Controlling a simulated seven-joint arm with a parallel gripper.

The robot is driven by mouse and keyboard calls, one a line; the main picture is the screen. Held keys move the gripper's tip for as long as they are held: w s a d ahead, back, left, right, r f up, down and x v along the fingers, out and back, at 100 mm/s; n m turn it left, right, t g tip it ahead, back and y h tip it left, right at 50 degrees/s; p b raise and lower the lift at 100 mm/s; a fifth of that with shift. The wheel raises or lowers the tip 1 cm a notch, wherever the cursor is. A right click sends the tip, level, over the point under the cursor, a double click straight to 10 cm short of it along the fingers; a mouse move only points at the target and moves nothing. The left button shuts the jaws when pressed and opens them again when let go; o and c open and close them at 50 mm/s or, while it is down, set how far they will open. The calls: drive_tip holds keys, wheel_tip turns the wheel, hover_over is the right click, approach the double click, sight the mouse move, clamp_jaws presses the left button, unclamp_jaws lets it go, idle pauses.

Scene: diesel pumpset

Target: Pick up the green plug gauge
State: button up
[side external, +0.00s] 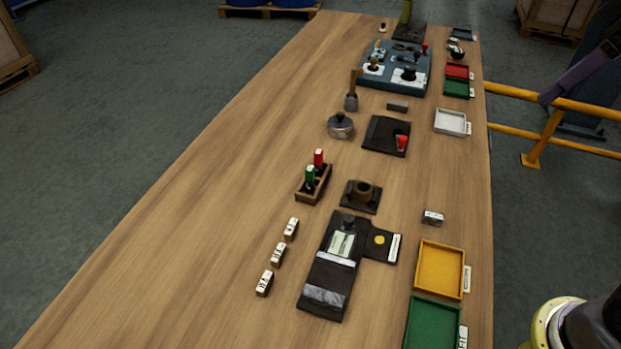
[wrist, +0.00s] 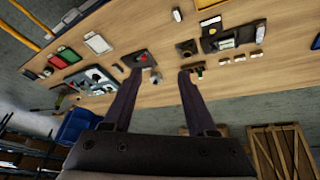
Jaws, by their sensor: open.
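The green plug gauge (side external: 310,176) stands upright in a small wooden holder (side external: 314,191), at its near end in the side view. A red plug gauge (side external: 319,158) stands at the holder's other end. My gripper (wrist: 161,73) is open and empty in the wrist view, with its two dark fingers spread wide. In that view the right fingertip overlaps part of the holder. A small bit of green (wrist: 201,75) shows just right of that fingertip; most of the gauge is hidden or too small to make out. The side view does not show my fingers.
A dark block with a round bush (side external: 363,195) is right of the holder, and a metal lidded pot (side external: 340,126) is behind it. Several white-labelled blocks (side external: 278,253) and a dark folding case (side external: 335,270) lie nearer. The table's left side is bare.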

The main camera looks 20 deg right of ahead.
drive_tip(key=w+a+r+n, duration=0.1)
drive_tip(key=w+a+r, duration=0.2)
drive_tip(key=w, duration=0.4)
drive_tip(key=n+g, duration=0.5)
hover_over(310, 168)
wheel_tip(310, 168, down, 20)
drive_tip(key=f, duration=0.7)
drive_tip(key=shift+a, duration=0.35)
drive_tip(key=shift+d+f, duration=0.2)
drive_tip(key=shift+f, duration=1.35)
drive_tip(key=shift+d+f, duration=0.15)
drive_tip(key=shift+f, duration=1.4)
clamp_jaws()
